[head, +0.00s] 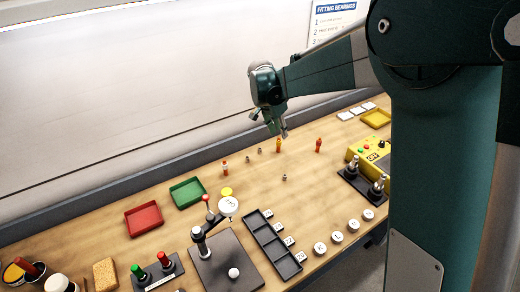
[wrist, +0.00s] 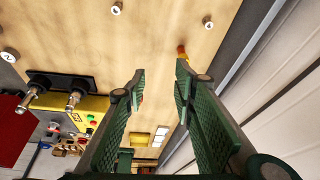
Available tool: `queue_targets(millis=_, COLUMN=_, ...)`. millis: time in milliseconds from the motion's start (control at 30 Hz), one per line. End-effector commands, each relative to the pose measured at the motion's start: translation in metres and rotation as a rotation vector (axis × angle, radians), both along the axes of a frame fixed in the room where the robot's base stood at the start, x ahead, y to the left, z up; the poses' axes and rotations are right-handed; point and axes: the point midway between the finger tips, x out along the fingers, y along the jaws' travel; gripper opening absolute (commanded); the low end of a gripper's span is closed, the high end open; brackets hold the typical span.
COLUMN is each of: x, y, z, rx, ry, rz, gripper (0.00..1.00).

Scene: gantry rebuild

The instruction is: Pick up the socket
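Small grey metal pieces that look like sockets stand on the wooden bench in the head view. One socket-like piece (head: 284,178) is on clear wood, and another (head: 260,152) stands farther back. I cannot tell which is the task's socket. In the wrist view a small round-topped piece (wrist: 116,9) shows at the top edge, and another small piece (wrist: 208,22) is near the top right. My gripper (head: 284,134) is above the back of the bench. In the wrist view its fingers (wrist: 160,72) are apart with nothing held between them.
A yellow and red figure (head: 278,145) and a red figure (head: 318,146) stand near my gripper. A yellow control box (head: 368,152) is to the right. Green (head: 187,192) and red (head: 143,219) trays lie left. A black lever stand (head: 226,262) and slotted rack (head: 268,245) are in front.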

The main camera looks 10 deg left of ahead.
Motion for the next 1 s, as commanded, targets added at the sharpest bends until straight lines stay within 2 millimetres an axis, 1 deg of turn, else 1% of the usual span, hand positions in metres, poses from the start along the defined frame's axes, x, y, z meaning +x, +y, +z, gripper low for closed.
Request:
queue_targets(millis=33, x=0.004, y=0.011, z=-0.004, rx=-0.002, ry=0.001, rz=-0.008, gripper=0.27)
queue_targets(millis=100, x=0.009, y=0.023, z=-0.012, rx=-0.006, ry=0.001, rz=-0.026, gripper=0.27)
queue_targets(millis=400, x=0.026, y=0.076, z=-0.048, rx=-0.023, ry=-0.005, rz=-0.102, gripper=0.27)
queue_targets(millis=600, x=0.032, y=0.105, z=-0.071, rx=-0.035, ry=-0.013, rz=-0.145, gripper=0.27)
queue_targets(millis=700, x=0.033, y=0.114, z=-0.079, rx=-0.038, ry=-0.015, rz=-0.161, gripper=0.27)
queue_targets(millis=800, x=0.034, y=0.119, z=-0.084, rx=-0.04, ry=-0.016, rz=-0.17, gripper=0.27)
queue_targets(millis=1000, x=0.034, y=0.122, z=-0.087, rx=-0.041, ry=-0.018, rz=-0.176, gripper=0.27)
